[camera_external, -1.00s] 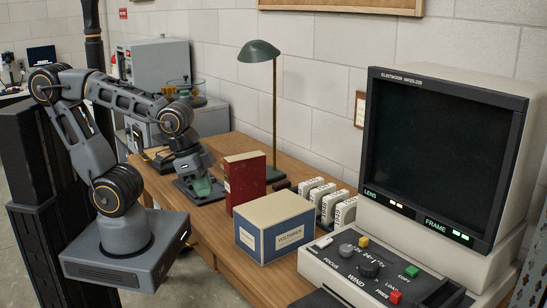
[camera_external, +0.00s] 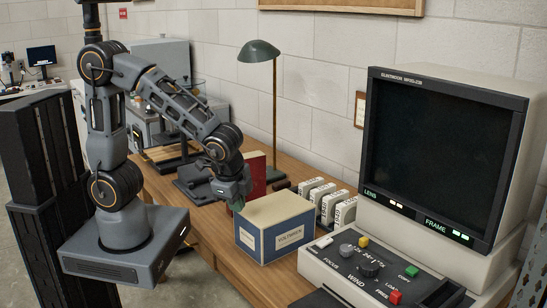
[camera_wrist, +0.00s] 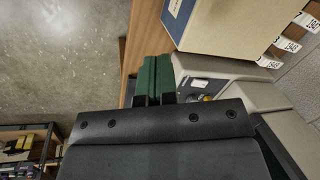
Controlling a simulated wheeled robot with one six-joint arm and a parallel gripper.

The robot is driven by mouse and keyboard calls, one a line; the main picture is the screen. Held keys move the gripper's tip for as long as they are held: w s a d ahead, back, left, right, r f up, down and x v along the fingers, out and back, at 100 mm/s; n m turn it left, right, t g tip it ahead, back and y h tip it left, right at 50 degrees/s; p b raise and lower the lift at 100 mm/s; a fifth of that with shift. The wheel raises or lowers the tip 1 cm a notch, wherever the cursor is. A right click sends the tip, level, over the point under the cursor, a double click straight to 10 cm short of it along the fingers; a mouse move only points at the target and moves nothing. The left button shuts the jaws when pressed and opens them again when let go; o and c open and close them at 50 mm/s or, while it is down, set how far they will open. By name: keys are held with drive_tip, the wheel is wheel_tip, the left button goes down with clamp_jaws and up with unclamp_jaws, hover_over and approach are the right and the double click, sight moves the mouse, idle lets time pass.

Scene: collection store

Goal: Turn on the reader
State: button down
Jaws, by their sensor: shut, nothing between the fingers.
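The reader is a beige machine with a large dark screen (camera_external: 440,155) at the right of the desk. Its control panel (camera_external: 375,268) has knobs and yellow, green and red buttons. Small lamps marked LENS and FRAME glow under the screen, which is dark. My gripper (camera_external: 238,203) is shut and empty, beside the left end of the cream and blue box, apart from the reader. In the wrist view its green fingers (camera_wrist: 154,76) are together, with part of the control panel (camera_wrist: 208,88) beyond them.
The cream and blue box (camera_external: 276,238) stands between my gripper and the reader. A red book (camera_external: 257,175) stands behind my gripper. Several white labelled boxes (camera_external: 335,205) line the wall side, near a green lamp (camera_external: 259,52). Bare floor (camera_wrist: 65,50) lies beside the desk.

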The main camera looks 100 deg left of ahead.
drive_tip(key=w+a+f+m+t+y+p, duration=0.1)
drive_tip(key=w+a+f+m+t+y, duration=0.15)
drive_tip(key=w+m+y, duration=0.85)
wheel_tip(320, 180, up, 3)
drive_tip(key=m+t+h, duration=0.1)
drive_tip(key=t+h, duration=0.2)
drive_tip(key=h, duration=0.2)
hover_over(325, 239)
drive_tip(key=d, duration=0.1)
drive_tip(key=shift+s+d+r, duration=0.1)
drive_tip(key=shift+s+r, duration=0.05)
drive_tip(key=shift+s, duration=0.3)
drive_tip(key=f+b, duration=0.1)
drive_tip(key=f, duration=0.1)
drive_tip(key=f+b, duration=0.2)
drive_tip(key=f, duration=0.1)
drive_tip(key=f+b, duration=0.2)
drive_tip(key=f, duration=0.1)
drive_tip(key=shift+w+a, duration=0.35)
drive_tip(key=shift+a, duration=0.05)
drive_tip(key=shift+f+b, duration=0.4)
drive_tip(key=shift+b, duration=0.2)
drive_tip(key=shift+w+a+f+b, duration=0.1)
drive_tip(key=shift+f+b, duration=0.6)
drive_tip(key=shift+b, duration=0.2)
idle(0.3)
idle(0.3)
drive_tip(key=shift+r+p, duration=0.4)
drive_tip(key=shift+r, duration=0.35)
